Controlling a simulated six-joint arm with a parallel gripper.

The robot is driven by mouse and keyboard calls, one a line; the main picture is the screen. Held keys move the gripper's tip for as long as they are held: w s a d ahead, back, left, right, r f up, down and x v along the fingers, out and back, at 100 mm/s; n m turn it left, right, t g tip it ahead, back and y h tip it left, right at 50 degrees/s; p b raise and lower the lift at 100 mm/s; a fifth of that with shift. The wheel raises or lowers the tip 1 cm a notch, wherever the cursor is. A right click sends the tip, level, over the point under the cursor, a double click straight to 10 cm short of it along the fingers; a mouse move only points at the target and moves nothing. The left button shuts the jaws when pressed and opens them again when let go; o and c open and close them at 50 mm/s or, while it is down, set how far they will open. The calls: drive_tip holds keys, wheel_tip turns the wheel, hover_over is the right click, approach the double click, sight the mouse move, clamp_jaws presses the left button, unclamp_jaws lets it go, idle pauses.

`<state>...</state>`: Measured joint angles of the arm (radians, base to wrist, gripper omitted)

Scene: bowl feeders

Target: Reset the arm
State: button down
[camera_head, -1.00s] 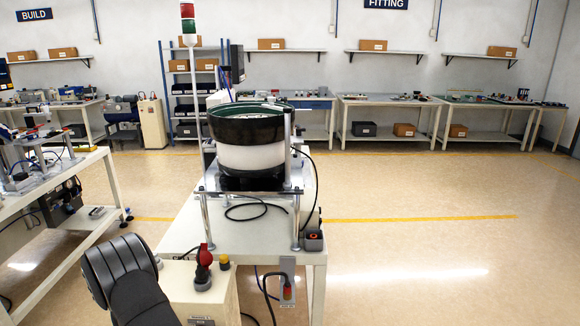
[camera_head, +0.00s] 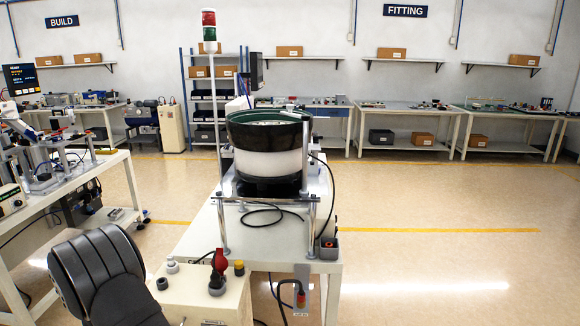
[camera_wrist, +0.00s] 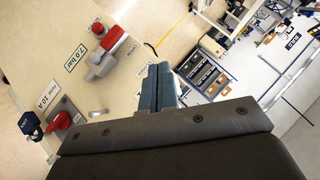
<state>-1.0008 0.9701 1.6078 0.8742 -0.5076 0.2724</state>
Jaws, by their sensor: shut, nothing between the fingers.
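In the wrist view my gripper (camera_wrist: 158,88) points at the room with its blue-grey fingers together and nothing between them. Its dark body fills the bottom of that view. A pale panel with a red-handled valve (camera_wrist: 110,50) and a red rotary switch (camera_wrist: 62,120) lies to the left of the fingers; I see no contact with it. In the head view a black link of my arm (camera_head: 95,275) shows at the lower left, left of the pale control box. The gripper itself is not visible there.
A bowl feeder (camera_head: 268,155) stands on a white bench (camera_head: 265,238) in the middle. The control box (camera_head: 190,295) carries a red-handled valve (camera_head: 218,268) close to my arm. Another workbench (camera_head: 95,185) is at the left. Open floor (camera_head: 430,255) lies at the right.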

drive_tip(key=w+f, duration=0.7)
drive_tip(key=f, duration=0.1)
drive_tip(key=d+f+m+t+y, duration=0.1)
drive_tip(key=d+m+t+y, duration=0.2)
drive_tip(key=d+m+y, duration=0.3)
drive_tip(key=shift+d+f+y, duration=0.25)
drive_tip(key=shift+d+y, duration=0.45)
drive_tip(key=shift+d, duration=1.75)
